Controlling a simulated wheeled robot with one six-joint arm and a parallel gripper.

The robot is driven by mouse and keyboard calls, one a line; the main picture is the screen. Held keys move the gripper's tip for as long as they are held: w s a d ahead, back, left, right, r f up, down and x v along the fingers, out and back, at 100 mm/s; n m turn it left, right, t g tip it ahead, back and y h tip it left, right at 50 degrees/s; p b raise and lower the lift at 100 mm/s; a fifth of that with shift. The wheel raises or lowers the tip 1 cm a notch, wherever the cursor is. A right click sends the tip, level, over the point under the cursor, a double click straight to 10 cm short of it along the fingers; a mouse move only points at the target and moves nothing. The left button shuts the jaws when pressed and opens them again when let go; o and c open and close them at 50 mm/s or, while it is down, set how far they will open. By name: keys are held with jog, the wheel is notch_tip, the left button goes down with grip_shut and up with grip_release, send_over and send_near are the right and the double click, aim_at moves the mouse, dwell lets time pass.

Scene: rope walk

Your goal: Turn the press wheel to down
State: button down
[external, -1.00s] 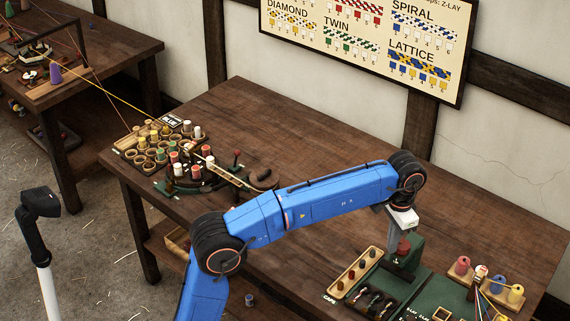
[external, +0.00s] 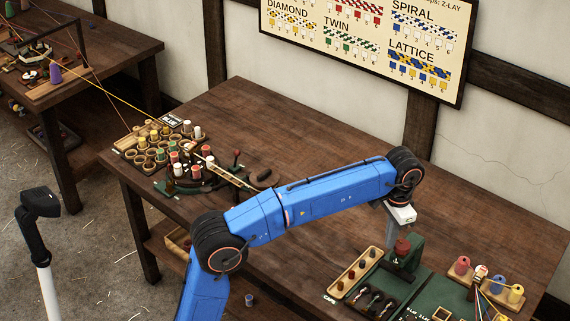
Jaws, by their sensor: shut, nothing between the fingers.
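The press (external: 414,251) is a dark green stand with a red wheel or knob (external: 402,247) on its upper part, at the right end of the long wooden table. My gripper (external: 389,234) hangs from the arm's wrist, pointing down just behind and to the left of the red wheel in the picture. It is shut and empty. Its fingertips are hard to make out, and I cannot tell whether they touch the wheel. The wheel's setting is too small to read.
A wooden rack of small dark pegs (external: 356,275) and a dark tray (external: 371,299) stand in front of the press. Coloured spools (external: 489,278) stand to its right. More spools (external: 173,150) crowd the table's left end. The table's middle is mostly clear.

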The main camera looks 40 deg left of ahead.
jog(key=shift+a, duration=0.1)
notch_tip(320, 180, up, 6)
jog(key=shift+s+a, duration=0.2)
dwell(0.8)
jog(key=shift+d, duration=0.1)
jog(key=s+d+f, duration=0.1)
jog(key=d+f, duration=0.2)
jog(key=f, duration=0.3)
dwell(0.7)
jog(key=shift+w+a, duration=0.25)
jog(key=shift+a, duration=0.5)
dwell(0.7)
